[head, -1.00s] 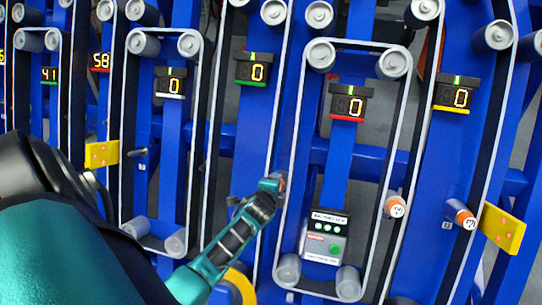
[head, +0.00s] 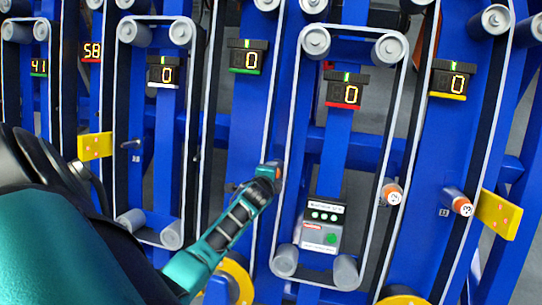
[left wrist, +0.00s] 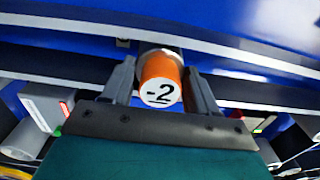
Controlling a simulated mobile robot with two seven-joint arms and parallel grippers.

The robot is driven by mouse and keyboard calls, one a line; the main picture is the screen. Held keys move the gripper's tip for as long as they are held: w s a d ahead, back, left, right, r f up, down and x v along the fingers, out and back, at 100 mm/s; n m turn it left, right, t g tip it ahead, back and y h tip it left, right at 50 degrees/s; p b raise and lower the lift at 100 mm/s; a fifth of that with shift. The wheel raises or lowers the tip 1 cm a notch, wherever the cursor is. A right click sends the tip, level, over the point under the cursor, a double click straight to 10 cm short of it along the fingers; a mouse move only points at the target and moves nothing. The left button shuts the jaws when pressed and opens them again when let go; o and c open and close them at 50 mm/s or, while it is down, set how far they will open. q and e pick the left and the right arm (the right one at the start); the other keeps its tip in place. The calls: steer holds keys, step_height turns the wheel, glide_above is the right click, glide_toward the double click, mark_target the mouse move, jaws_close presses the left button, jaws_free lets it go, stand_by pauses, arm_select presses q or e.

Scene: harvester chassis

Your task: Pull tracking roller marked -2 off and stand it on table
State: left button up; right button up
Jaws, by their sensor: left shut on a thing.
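The tracking roller marked -2 (left wrist: 161,92) is orange with a white end face and shows between the fingers in the left wrist view. Its far end sits at a grey cylindrical mount beside the belt. My left gripper (left wrist: 162,95) is shut on the roller, one finger on each side. In the head view my left gripper (head: 272,172) is at the belt left of the central panel, and only a sliver of the orange roller (head: 278,176) shows past it. No table is in view. My right gripper is not in view.
Two more orange-and-white rollers, one marked 3 (head: 463,207) and another (head: 392,194), stand to the right. Blue frames, belts and grey pulleys fill the view. A yellow plate (head: 498,214) sticks out at right.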

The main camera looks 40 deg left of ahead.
arm_select(q)
steer(key=shift+r, duration=0.1)
steer(key=shift+c, duration=0.5)
steer(key=shift+s+d+r+p, duration=0.15)
steer(key=shift+s+r+p, duration=0.1)
steer(key=shift+p, duration=0.15)
steer(key=p+v, duration=0.8)
steer(key=v, duration=0.2)
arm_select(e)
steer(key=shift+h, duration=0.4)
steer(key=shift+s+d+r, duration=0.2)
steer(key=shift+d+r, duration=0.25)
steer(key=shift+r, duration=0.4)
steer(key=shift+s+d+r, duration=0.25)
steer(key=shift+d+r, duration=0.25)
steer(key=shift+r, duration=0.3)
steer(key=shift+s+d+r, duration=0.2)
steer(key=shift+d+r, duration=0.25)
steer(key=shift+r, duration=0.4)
